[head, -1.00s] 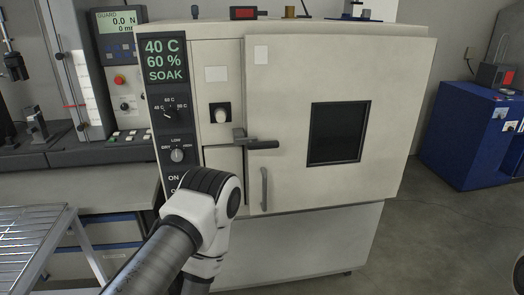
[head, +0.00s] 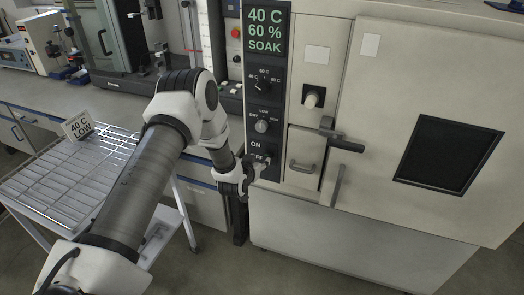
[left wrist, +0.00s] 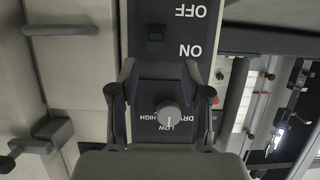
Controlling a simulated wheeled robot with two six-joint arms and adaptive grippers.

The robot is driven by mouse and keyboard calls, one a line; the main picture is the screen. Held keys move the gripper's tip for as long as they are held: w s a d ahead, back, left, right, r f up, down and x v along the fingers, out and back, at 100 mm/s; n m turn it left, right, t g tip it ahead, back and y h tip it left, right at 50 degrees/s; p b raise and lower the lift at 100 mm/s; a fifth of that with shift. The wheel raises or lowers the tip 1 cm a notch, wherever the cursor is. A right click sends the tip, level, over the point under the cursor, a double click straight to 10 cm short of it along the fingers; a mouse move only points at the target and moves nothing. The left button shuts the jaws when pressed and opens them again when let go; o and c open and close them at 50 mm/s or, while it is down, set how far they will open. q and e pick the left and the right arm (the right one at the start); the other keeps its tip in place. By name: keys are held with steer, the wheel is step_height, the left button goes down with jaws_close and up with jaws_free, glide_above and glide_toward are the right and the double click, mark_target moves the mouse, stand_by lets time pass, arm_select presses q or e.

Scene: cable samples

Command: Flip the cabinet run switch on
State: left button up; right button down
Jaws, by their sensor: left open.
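The white cabinet (head: 345,247) has a dark control strip with ON and OFF labels low on it. In the left wrist view, which is upside down, the run switch (left wrist: 155,36) is a small dark-green rectangle between ON and OFF. I cannot tell its position. In the head view my gripper hides it. My left gripper (head: 262,168) is at the strip by the OFF label. In the left wrist view my left gripper (left wrist: 159,68) is open and empty, fingers spread either side of the strip. I cannot tell whether it touches the panel. My right gripper is out of view.
Above the labels are a humidity knob (head: 261,126), also between my fingers in the wrist view (left wrist: 169,114), and a temperature knob (head: 261,87). A door latch (head: 345,146) projects on the right. A wire rack cart (head: 60,180) stands left.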

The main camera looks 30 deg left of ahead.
mark_target(267, 155)
arm_select(q)
steer(key=x, duration=0.7)
steer(key=shift+d+f+p, duration=0.2)
steer(key=shift+d+p, duration=0.1)
steer(key=shift+s, duration=0.15)
jaws_close()
steer(key=shift+r+g, duration=0.25)
steer(key=shift+g, duration=0.25)
jaws_free()
